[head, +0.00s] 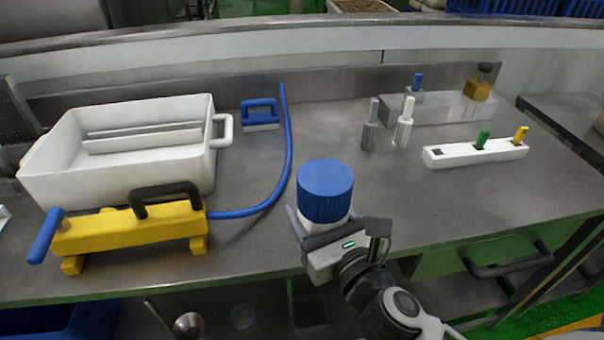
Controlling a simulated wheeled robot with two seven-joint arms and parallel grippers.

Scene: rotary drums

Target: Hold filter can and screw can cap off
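The filter can (322,220) is white and stands roughly upright near the front of the bench, with a ribbed blue cap (325,190) sitting on its top. My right gripper (324,232) comes in from the lower right, low at the can's near side, below the cap. One finger shows close against the can's left side. The other finger is hidden, so I cannot tell whether the grip is closed on the can. The can's base is hidden behind the gripper. My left gripper is not in view.
A white bin (42,178) and a yellow tool (128,232) with a black handle fill the left. A white block (460,155) with green and yellow pegs sits at right. Clear bench lies right of the can.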

